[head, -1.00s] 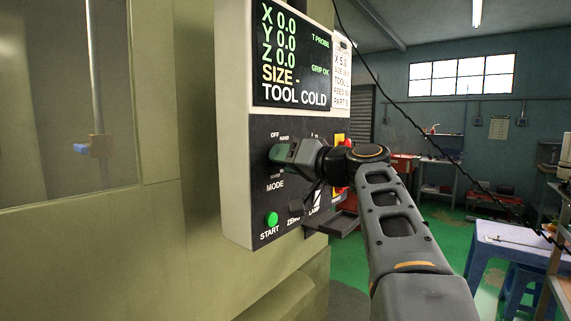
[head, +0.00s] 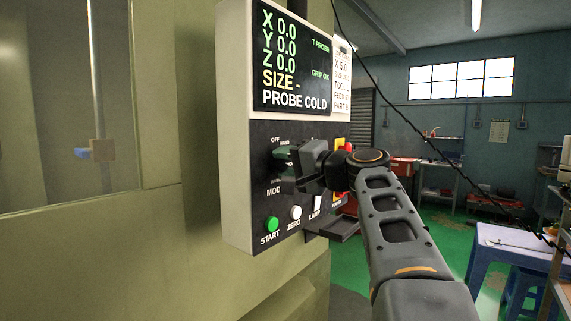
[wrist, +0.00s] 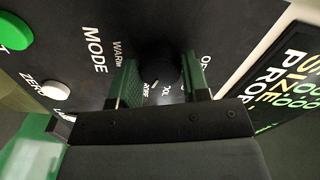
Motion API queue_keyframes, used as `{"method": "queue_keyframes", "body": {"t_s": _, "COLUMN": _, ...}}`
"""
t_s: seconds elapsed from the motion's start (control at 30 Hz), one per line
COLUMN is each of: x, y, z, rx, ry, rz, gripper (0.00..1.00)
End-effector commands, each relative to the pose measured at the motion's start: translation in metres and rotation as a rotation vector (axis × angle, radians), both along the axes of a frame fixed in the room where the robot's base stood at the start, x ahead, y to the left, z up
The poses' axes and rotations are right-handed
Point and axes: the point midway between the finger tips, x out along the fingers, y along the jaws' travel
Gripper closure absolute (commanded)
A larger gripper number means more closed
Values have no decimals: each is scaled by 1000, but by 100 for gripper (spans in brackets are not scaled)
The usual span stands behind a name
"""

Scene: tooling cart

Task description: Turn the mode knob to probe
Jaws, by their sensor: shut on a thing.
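The dark round mode knob (wrist: 163,68) sits on the black control panel (head: 255,215). In the wrist view, the two green finger pads of my gripper (wrist: 163,82) stand on either side of the knob and are shut on it. A small light mark on the knob is towards the partly hidden lettering that reads like PROBE. In the head view my gripper (head: 283,163) reaches the panel from the right and hides the knob. The display (head: 292,60) reads PROBE COLD on its bottom line.
Below the knob are a green START button (head: 272,224), a white ZERO button (head: 295,213) and a LAMP switch (head: 317,203). A red button (head: 347,178) is just behind my gripper. A small dark shelf (head: 333,230) sticks out below the panel.

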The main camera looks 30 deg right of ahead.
Motion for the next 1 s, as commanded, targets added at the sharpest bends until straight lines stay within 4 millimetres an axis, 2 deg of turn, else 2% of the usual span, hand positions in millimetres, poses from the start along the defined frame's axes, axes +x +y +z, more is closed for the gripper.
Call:
{"method": "queue_keyframes", "body": {"t_s": 0.5, "x": 0, "y": 0, "z": 0, "rx": 16, "ry": 6, "rz": 0, "gripper": 81}}
{"method": "queue_keyframes", "body": {"t_s": 0.53, "x": 0, "y": 0, "z": 0, "rx": 16, "ry": 6, "rz": 0, "gripper": 56}}
{"method": "queue_keyframes", "body": {"t_s": 0.6, "x": 0, "y": 0, "z": 0, "rx": 16, "ry": 6, "rz": 0, "gripper": 50}}
{"method": "queue_keyframes", "body": {"t_s": 0.8, "x": 0, "y": 0, "z": 0, "rx": 15, "ry": 7, "rz": 0, "gripper": 32}}
{"method": "queue_keyframes", "body": {"t_s": 1.0, "x": 0, "y": 0, "z": 0, "rx": 16, "ry": 7, "rz": -1, "gripper": 32}}
